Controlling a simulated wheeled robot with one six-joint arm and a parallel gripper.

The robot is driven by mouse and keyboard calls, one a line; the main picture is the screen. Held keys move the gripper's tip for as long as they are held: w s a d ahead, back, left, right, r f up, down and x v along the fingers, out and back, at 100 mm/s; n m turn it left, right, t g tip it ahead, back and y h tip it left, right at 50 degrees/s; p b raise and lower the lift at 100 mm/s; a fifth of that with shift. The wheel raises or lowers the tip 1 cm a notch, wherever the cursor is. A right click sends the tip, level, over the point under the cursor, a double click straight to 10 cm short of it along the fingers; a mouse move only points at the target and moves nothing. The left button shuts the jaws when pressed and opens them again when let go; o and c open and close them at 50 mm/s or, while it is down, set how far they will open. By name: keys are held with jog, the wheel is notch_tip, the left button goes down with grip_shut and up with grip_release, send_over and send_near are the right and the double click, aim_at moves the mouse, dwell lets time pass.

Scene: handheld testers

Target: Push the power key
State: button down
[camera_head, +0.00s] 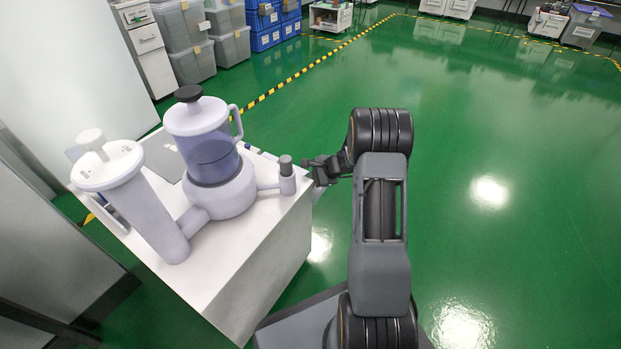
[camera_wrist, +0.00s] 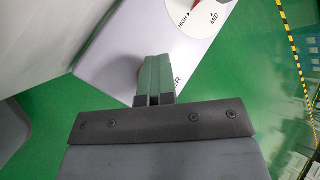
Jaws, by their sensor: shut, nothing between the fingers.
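My gripper (camera_head: 308,164) is at the right edge of the white cabinet top, close to a small grey-capped post on the appliance. In the wrist view its fingers (camera_wrist: 154,62) are together and empty, in front of a pale panel (camera_wrist: 108,48). Dark letters ending in "ER" (camera_wrist: 176,82) show just right of the fingers; the rest of the word is hidden. A sliver of red shows at the fingers' left side. The power key itself is not clearly visible. I cannot tell whether the fingers touch the panel.
A white dial (camera_wrist: 200,12) marked HIGH and MID is at the top of the panel. A large white appliance (camera_head: 222,185) with a clear jug stands on the white cabinet (camera_head: 265,255). Open green floor (camera_head: 500,130) lies to the right. Crates stand far back.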

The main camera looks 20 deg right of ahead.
jog(key=shift+s+f, duration=0.2)
jog(key=shift+f, duration=0.05)
jog(key=shift+w+r+p, duration=0.15)
jog(key=shift+r+p, duration=2.1)
jog(key=shift+r, duration=0.9)
jog(key=shift+a+r, duration=0.1)
jog(key=shift+r, duration=0.35)
jog(key=s+a+r+n+g+h+p, duration=0.1)
jog(key=s+a+r+n+p, duration=0.4)
jog(key=r, duration=0.6)
jog(key=s+a+r+n+g+p, duration=0.1)
jog(key=s+a+r+n+p, duration=0.1)
jog(key=r+p, duration=0.7)
jog(key=s+a+r+n+g+h+p, duration=0.1)
jog(key=s+a+r+n+p, duration=0.3)
jog(key=r, duration=0.8)
jog(key=s+r+n+h+p, duration=0.2)
jog(key=s+r+n+p, duration=0.1)
jog(key=s+r+p, duration=0.4)
jog(key=s+r+n+h+p, duration=0.2)
jog(key=s+r+n+p, duration=0.2)
jog(key=s+r+p, duration=0.4)
jog(key=shift+a+r+h+p, duration=0.25)
jog(key=shift+r+p, duration=1.05)
jog(key=shift+r, duration=2)
